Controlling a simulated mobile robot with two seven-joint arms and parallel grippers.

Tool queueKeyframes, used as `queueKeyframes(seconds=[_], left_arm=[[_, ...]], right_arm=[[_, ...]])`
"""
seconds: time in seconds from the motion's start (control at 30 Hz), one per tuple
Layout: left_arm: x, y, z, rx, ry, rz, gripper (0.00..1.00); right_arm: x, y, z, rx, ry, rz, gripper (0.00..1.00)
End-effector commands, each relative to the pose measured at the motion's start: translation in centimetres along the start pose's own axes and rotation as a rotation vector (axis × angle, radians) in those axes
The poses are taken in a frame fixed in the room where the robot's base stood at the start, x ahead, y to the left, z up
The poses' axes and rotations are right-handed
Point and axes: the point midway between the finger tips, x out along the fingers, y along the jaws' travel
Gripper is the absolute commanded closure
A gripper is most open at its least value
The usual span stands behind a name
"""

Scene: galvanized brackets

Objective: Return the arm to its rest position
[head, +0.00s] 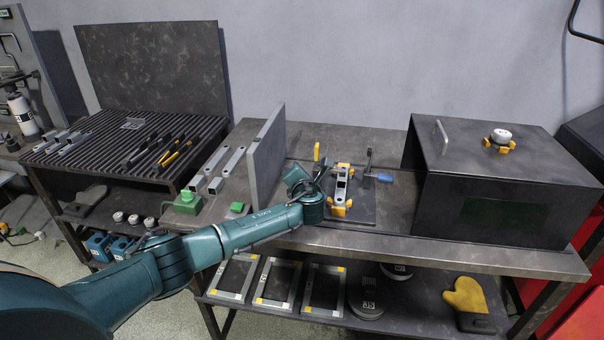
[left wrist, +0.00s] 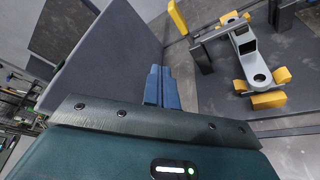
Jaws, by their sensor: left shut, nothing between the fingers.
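My left arm reaches in from the lower left in the head view. Its gripper (head: 298,180) is over the workbench (head: 430,248), between an upright grey panel and a fixture. In the left wrist view the blue fingers (left wrist: 162,86) are together and empty. The fixture is a dark plate (head: 364,210) holding a galvanized bracket (head: 341,187) between yellow blocks; the bracket also shows in the left wrist view (left wrist: 247,50), to the right of the fingers and apart from them. My right gripper is not in view.
The grey panel (head: 267,150) stands close left of the gripper. A blue-handled clamp (head: 384,178) is right of the bracket. A large dark box (head: 500,200) fills the right of the bench. Metal tubes (head: 219,172) and a slatted table (head: 95,150) are left. Framed panels (head: 325,288) lie below.

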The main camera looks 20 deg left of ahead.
Motion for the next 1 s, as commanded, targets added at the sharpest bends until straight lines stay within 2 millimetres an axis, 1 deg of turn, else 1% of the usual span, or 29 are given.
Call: queueKeyframes(seconds=[0.33,0.4,0.47,0.57,0.6,0.63,0.67,0.7,0.73,0.77,0.8,0.87,0.9,0.97,1.0], left_arm=[[-0.1,-0.1,-0.1,-0.007,0.001,-0.003,1.00],[-0.7,-1.1,-0.4,-0.052,0.009,-0.022,1.00],[-1.8,-2.7,-1.1,-0.137,0.028,-0.056,1.00],[-5.4,-6.8,-3.0,-0.404,0.104,-0.144,1.00],[-7.5,-8.6,-4.2,-0.550,0.157,-0.182,1.00],[-9.1,-9.9,-5.0,-0.670,0.204,-0.207,1.00],[-10.8,-11.0,-5.8,-0.794,0.258,-0.227,1.00],[-13.0,-12.2,-6.9,-0.958,0.334,-0.243,1.00],[-14.6,-12.9,-7.8,-1.077,0.396,-0.248,1.00],[-16.2,-13.5,-8.6,-1.197,0.458,-0.247,1.00],[-18.3,-14.1,-9.8,-1.355,0.546,-0.234,1.00],[-21.4,-14.5,-11.5,-1.582,0.682,-0.191,1.00],[-23.4,-14.5,-12.6,-1.730,0.773,-0.147,1.00],[-26.2,-14.2,-14.3,-1.941,0.906,-0.054,1.00],[-28.0,-13.8,-15.3,-2.070,0.988,0.020,1.00]], right_arm=[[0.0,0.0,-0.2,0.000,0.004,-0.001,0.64],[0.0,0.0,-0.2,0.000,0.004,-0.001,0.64],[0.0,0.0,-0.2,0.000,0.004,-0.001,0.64],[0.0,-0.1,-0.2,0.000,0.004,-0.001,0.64],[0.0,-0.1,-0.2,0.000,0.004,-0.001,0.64],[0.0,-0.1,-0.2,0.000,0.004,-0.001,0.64],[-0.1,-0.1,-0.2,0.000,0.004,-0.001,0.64],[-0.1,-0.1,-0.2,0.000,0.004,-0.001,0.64],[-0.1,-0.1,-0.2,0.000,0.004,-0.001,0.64],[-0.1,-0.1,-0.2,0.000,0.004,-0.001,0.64],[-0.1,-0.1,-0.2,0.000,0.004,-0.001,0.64],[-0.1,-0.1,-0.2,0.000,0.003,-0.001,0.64],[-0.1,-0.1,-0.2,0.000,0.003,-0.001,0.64],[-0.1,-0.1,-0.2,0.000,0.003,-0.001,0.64],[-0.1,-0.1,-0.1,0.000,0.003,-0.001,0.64]])
